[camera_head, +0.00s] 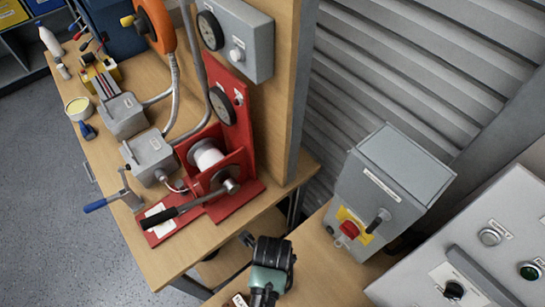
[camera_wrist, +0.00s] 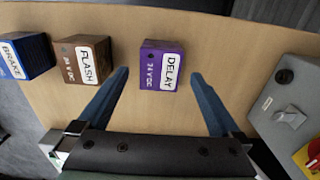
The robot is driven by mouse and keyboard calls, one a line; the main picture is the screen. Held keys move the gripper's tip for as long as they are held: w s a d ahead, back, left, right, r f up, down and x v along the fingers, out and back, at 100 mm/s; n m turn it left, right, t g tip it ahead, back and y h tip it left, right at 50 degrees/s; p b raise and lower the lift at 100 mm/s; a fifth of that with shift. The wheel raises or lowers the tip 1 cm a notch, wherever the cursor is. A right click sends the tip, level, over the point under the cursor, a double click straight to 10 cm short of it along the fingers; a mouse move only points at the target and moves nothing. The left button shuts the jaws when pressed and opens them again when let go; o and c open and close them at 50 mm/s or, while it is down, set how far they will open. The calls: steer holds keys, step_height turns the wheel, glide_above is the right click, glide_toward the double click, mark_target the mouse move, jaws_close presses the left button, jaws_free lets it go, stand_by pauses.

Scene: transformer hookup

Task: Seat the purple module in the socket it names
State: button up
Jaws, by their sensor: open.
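The purple module (camera_wrist: 161,65) stands on the wooden bench in the wrist view, with a white label reading DELAY and 24 VDC. My gripper (camera_wrist: 163,85) is open, with one blue finger to the left of the module and one to the right. Both fingers are apart from it, and nothing is held. In the head view my gripper (camera_head: 268,262) is at the bottom over the bench, and the purple module cannot be made out there. No socket can be made out in either view.
A brown FLASH module (camera_wrist: 84,60) and a blue BRAKE module (camera_wrist: 25,56) stand left of the purple one. A grey box with a red knob (camera_head: 386,185) stands to the right. A red winch (camera_head: 210,165) is on the left bench. A grey panel (camera_head: 480,250) is at lower right.

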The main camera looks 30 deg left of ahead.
steer(key=shift+f, duration=2)
steer(key=c, duration=1.5)
steer(key=shift+r, duration=0.15)
